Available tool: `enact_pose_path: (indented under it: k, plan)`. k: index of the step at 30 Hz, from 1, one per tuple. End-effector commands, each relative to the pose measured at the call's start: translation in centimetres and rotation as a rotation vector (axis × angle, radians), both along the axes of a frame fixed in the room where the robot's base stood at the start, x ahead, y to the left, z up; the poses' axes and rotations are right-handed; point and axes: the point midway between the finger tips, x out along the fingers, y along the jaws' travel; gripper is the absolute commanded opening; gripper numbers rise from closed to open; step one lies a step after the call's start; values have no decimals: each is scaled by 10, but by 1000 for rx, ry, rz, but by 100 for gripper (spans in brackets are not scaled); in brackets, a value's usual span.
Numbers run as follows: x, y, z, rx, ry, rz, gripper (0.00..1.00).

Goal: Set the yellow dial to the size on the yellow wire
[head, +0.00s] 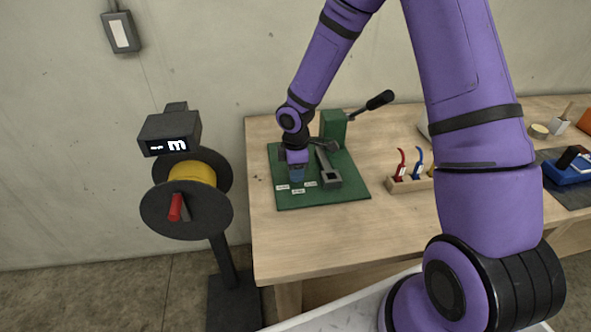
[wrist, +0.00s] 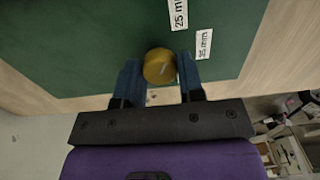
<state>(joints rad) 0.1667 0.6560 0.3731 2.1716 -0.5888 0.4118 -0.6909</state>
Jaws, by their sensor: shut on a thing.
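The yellow dial (wrist: 159,65) is a round knob on the green mat (head: 330,199), seen between the fingers in the wrist view. My gripper (wrist: 160,76) is shut on it from both sides; the head view shows my gripper (head: 297,177) low over the mat's left part, hiding the dial. White size labels lie beside the dial: one label (wrist: 178,12) seems to read 25 mm, another (wrist: 204,44) is hard to read. The dial's pointer mark is unclear.
A green press with a black-knobbed lever (head: 375,102) and a grey tool (head: 327,166) stand on the mat beside my gripper. A spool stand with yellow winding (head: 192,173) is left of the wooden table (head: 290,235). A blue device (head: 568,168) sits far right.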

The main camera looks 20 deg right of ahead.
Motion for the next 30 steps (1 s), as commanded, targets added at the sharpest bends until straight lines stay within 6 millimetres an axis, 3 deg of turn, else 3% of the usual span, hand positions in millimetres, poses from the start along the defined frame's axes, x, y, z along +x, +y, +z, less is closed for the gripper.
enact_pose_path:
  k: [14,30]
  plan:
    - [0,0,1,0,-2,-152,12]
    - [1,1,0,-1,-2,-650,12]
